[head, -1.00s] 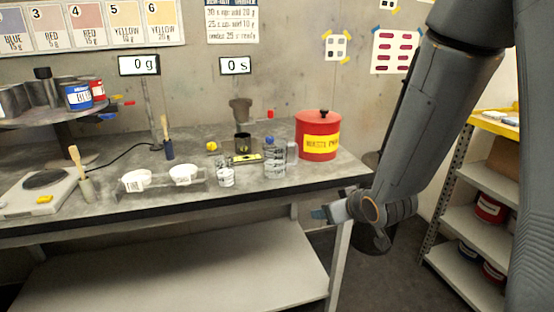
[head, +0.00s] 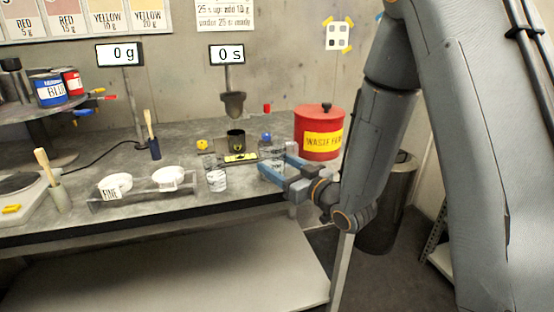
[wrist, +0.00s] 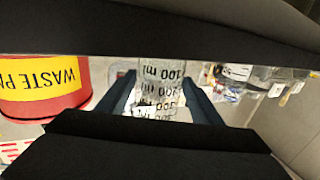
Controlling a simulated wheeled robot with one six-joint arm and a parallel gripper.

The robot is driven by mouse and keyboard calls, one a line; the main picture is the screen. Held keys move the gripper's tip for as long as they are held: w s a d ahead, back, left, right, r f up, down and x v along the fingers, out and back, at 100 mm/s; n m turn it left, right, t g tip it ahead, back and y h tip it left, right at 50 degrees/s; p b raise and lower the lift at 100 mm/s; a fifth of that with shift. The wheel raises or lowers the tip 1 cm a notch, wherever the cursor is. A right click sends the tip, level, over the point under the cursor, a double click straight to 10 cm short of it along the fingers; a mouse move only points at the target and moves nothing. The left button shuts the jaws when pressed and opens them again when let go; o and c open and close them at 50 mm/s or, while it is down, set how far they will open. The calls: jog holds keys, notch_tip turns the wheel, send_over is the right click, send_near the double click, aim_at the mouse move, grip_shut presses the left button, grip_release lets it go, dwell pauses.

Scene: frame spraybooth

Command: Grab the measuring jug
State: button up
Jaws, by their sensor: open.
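The measuring jug (head: 270,154) is clear with dark markings. It stands near the front right of the bench, partly hidden by my gripper in the head view. In the wrist view the jug (wrist: 160,82) shows upside down with "100 ml" and "200 ml" lettering, between my two blue fingers. My gripper (head: 277,159) is open, with one finger on each side of the jug. In the wrist view my gripper (wrist: 157,88) shows a gap beside the jug at the left finger; contact on the right cannot be told.
A red waste can (head: 319,132) stands close behind and right of the jug. A bin (head: 385,205) is on the floor at right.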

jog(key=shift+p+x, duration=0.3)
jog(key=shift+x, duration=2.8)
jog(key=c, duration=0.8)
jog(key=shift+r, duration=0.1)
